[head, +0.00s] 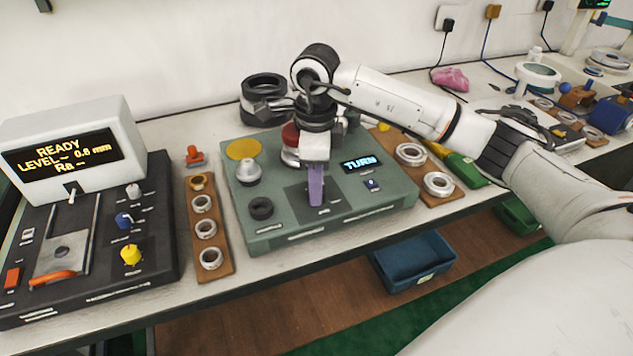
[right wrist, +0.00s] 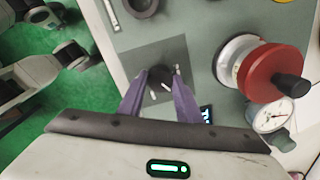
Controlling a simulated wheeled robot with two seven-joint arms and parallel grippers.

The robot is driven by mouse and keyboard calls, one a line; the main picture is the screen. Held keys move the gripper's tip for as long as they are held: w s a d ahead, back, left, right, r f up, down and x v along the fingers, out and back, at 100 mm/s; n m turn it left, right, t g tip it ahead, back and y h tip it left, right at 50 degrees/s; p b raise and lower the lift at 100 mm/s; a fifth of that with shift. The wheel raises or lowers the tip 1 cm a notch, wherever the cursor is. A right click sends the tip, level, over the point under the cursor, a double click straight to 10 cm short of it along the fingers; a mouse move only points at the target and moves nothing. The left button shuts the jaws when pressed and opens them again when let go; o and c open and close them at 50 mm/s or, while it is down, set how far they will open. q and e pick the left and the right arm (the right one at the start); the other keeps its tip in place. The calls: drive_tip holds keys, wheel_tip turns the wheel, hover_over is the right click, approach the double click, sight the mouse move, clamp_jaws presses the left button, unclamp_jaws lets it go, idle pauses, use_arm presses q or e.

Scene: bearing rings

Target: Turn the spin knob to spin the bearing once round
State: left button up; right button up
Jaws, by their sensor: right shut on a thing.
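The green test box (head: 245,213) stands on the bench with a small display (head: 362,163) reading "TURN". My right gripper (head: 316,200) comes down over the box's front middle, and its purple fingers point down at a dark square plate. In the right wrist view the fingers (right wrist: 160,90) are shut on a small dark knob (right wrist: 159,82), one on each side. Beside it stands a red wheel (right wrist: 268,72) with a black handle on a pale round base, mostly hidden by my gripper in the head view (head: 290,134). I cannot make out a bearing under it. My left gripper is not in view.
A dial gauge (right wrist: 268,115) sits near the red wheel. A grey cone-shaped piece (head: 248,172) and a black ring (head: 261,208) are on the box's left. Wooden ring trays (head: 222,270) flank the box. A black device (head: 150,225) with a "READY" screen stands left.

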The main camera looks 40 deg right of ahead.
drive_tip(key=m, duration=0.6)
drive_tip(key=shift+w, duration=0.1)
drive_tip(key=m+p, duration=0.1)
drive_tip(key=m, duration=0.5)
drive_tip(key=shift+m, duration=0.4)
drive_tip(key=o, duration=1)
drive_tip(key=shift+g, duration=0.3)
drive_tip(key=shift+o, duration=0.2)
drive_tip(key=shift+r, duration=0.1)
wheel_tip(320, 180, up, 10)
drive_tip(key=shift+a, duration=0.25)
